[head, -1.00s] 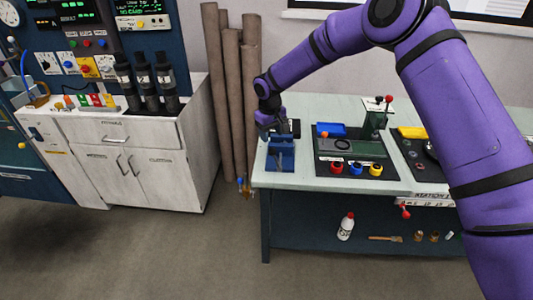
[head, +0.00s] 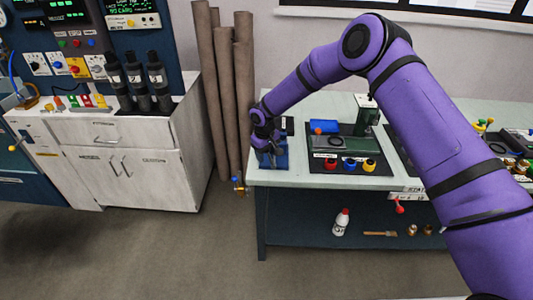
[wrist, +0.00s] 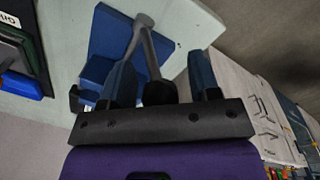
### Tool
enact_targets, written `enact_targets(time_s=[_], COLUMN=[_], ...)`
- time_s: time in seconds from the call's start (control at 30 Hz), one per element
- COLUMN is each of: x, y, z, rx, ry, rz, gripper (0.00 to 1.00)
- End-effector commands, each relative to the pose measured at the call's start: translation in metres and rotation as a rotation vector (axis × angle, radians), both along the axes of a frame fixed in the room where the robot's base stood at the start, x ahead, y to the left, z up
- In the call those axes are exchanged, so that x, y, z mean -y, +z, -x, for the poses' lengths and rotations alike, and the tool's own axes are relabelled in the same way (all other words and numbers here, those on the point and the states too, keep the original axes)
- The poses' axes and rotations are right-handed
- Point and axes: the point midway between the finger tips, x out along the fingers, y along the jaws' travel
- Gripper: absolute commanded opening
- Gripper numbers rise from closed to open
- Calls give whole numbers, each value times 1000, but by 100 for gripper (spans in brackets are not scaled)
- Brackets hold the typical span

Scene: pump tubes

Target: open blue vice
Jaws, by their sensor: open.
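The blue vice (head: 280,160) stands at the left end of the table, partly hidden by my gripper (head: 266,146). In the wrist view the vice's blue body (wrist: 103,40) lies beyond the left finger. Its grey metal handle (wrist: 150,52) runs down between the two fingers of my gripper (wrist: 160,65). The fingers are apart, with gaps beside the handle, so the gripper is open. I cannot tell whether a finger touches the handle.
The pale table (head: 300,181) carries a black mat with red, blue and yellow caps right of the vice. Brown tubes (head: 222,95) stand upright just left of the table. A white cabinet (head: 125,165) is further left. Floor is clear in front.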

Motion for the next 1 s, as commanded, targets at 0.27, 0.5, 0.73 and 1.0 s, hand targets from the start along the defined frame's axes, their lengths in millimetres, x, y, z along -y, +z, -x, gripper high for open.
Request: enact_targets(time_s=[0.27,0.5,0.73,1.0], x=[0,0,-7,-18], y=[0,0,-3,-11], z=[0,0,0,0], rx=[0,0,-3,-9], ry=[0,0,3,2], rz=[0,1,75,248], gripper=[29,0,0,0])
